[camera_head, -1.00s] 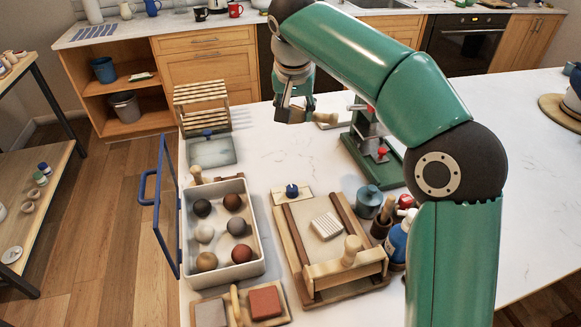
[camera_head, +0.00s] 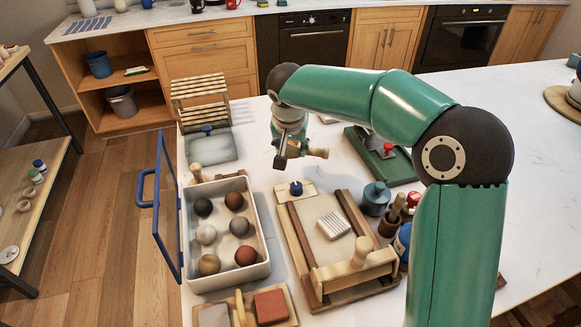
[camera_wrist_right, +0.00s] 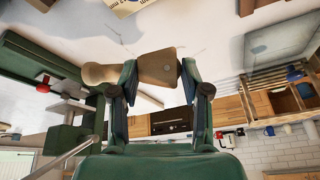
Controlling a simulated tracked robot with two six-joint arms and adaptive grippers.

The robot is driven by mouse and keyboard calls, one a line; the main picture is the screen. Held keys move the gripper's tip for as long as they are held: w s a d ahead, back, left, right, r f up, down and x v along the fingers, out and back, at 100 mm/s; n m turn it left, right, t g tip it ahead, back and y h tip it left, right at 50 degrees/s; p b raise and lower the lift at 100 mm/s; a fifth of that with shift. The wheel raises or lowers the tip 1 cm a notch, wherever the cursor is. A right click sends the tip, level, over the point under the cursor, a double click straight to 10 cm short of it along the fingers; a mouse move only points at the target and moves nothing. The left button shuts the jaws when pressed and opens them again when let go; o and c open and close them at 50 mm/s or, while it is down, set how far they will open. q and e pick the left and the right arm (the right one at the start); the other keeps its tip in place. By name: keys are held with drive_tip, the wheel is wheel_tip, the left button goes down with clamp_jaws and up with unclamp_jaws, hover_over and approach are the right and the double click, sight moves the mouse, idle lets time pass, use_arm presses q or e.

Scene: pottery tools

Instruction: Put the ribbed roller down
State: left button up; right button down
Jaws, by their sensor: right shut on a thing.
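My right gripper (camera_head: 285,158) is shut on a pale wooden piece with a rounded handle end, which I take to be the ribbed roller (camera_head: 317,152). I cannot make out ribs on it. In the right wrist view the roller (camera_wrist_right: 155,68) lies crosswise between the two fingers (camera_wrist_right: 160,82), its knob sticking out to the left. It is held above the white table (camera_head: 262,150), behind the board with the ribbed slab; its exact height is unclear. My left gripper is not in view.
The wooden board (camera_head: 318,285) with a pale ribbed slab (camera_head: 333,225) lies in front. A white crate of balls (camera_head: 265,225) with an open blue-framed lid (camera_head: 163,215) stands left. A green-based press (camera_head: 395,165) stands right. A wooden rack (camera_head: 200,102) stands back left. Bare table lies around the gripper.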

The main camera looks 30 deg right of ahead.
drive_tip(key=shift+f, duration=3.25)
drive_tip(key=shift+f, duration=0.1)
drive_tip(key=c, duration=0.5)
unclamp_jaws()
drive_tip(key=shift+c, duration=0.2)
